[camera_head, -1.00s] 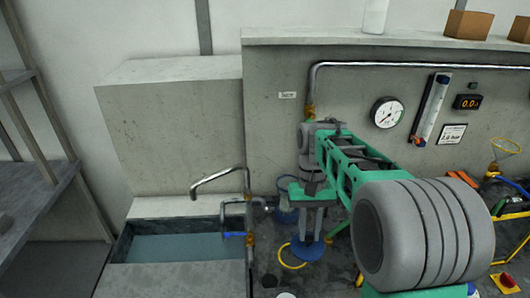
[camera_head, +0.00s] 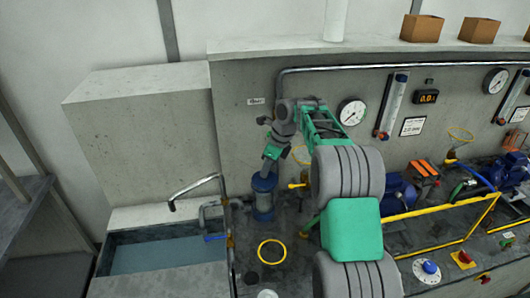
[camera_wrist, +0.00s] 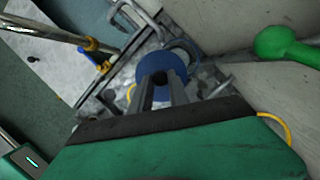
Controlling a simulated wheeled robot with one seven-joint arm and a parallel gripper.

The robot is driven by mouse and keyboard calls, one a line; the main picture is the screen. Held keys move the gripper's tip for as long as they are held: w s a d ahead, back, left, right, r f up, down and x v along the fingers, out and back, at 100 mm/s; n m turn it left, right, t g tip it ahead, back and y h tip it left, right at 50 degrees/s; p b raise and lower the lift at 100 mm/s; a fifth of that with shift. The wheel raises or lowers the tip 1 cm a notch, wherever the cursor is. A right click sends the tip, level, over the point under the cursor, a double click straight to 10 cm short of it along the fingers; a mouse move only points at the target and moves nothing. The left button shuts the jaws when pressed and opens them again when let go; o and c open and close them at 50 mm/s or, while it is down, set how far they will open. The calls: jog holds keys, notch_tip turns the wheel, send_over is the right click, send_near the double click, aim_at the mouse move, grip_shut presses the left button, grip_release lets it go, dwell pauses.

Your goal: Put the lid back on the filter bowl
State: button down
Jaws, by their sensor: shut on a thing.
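My gripper (camera_head: 268,168) points down above the filter bowl at the back of the bench, right of the sink. It is shut on the blue lid (camera_head: 264,182), which also shows between the fingertips in the wrist view (camera_wrist: 163,66). The filter bowl (camera_head: 263,203) stands upright, a grey-blue cylinder directly below the lid in the head view. In the wrist view, a pale round rim (camera_wrist: 184,48) shows partly behind the lid, offset to its upper right. I cannot tell whether lid and bowl touch.
A sink (camera_head: 165,255) with a bent tap (camera_head: 195,187) lies left of the bowl. A yellow ring (camera_head: 272,252) lies on the bench in front. Blue pumps and yellow rails (camera_head: 440,210) stand to the right. A gauge (camera_head: 351,112) hangs on the wall behind.

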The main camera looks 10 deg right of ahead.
jog(key=w+m, duration=0.3)
jog(key=w+m+t+h+p, duration=0.1)
jog(key=m, duration=0.1)
jog(key=shift+w+r, duration=0.3)
jog(key=shift+w+f+m, duration=0.1)
jog(key=shift+f+m, duration=0.05)
jog(key=shift+m, duration=0.15)
jog(key=shift+f+b, duration=0.45)
jog(key=shift+f, duration=2.65)
jog(key=shift+r+p, duration=0.1)
jog(key=shift+p, duration=0.3)
jog(key=shift+f, duration=0.25)
jog(key=c, duration=1.2)
grip_release()
jog(key=shift+o, duration=0.3)
